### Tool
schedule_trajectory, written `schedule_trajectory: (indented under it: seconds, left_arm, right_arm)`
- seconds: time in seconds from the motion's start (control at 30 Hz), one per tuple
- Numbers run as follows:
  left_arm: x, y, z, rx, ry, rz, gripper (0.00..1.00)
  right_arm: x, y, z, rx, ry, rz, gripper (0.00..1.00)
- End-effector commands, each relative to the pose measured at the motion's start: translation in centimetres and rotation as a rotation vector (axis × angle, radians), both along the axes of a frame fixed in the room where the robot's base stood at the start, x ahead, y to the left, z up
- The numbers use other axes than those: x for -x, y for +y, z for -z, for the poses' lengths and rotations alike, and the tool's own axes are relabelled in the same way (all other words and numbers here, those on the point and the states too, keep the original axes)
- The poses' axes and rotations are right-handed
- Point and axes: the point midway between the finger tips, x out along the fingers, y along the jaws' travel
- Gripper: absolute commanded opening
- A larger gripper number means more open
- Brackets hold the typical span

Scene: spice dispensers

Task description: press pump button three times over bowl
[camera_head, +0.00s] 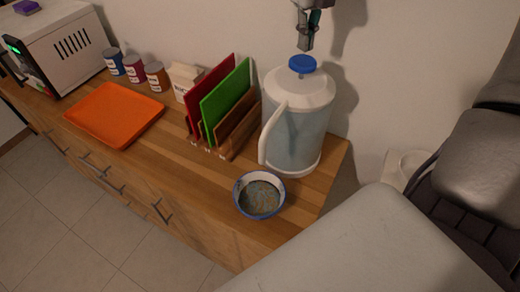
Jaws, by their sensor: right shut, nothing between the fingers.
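A clear pump dispenser (297,120) with a white lid and a white curved spout stands near the right end of the wooden counter. Its round blue pump button (302,64) is on top. A blue-rimmed bowl (260,195) sits on the counter in front of the dispenser, close to the lower end of the spout, and looks dark and mottled inside. My right gripper (306,44) comes in from the top edge, shut and empty, its fingertips just above the blue button. I cannot tell if they touch it. My left gripper is not in view.
Cutting boards in a rack (225,108) stand left of the dispenser. Farther left are a carton (185,82), several small cans (135,69), an orange tray (114,114) and a white appliance (66,45). The wall is close behind. Bare counter (180,163) lies left of the bowl.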

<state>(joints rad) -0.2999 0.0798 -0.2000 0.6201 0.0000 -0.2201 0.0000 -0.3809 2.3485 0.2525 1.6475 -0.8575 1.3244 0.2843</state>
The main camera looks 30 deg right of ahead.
Motion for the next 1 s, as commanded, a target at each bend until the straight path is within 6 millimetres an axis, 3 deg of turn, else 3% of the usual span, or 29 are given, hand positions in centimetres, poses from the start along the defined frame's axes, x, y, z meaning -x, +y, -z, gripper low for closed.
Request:
schedule_trajectory:
  seconds: [0.5, 1.0]
  left_arm:
    - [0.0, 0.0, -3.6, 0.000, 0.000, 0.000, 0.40]
    - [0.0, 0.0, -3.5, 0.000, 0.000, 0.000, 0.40]
  right_arm:
    - [0.0, 0.0, -5.3, 0.000, 0.000, 0.000, 0.00]
    - [0.0, 0.0, -5.3, 0.000, 0.000, 0.000, 0.00]
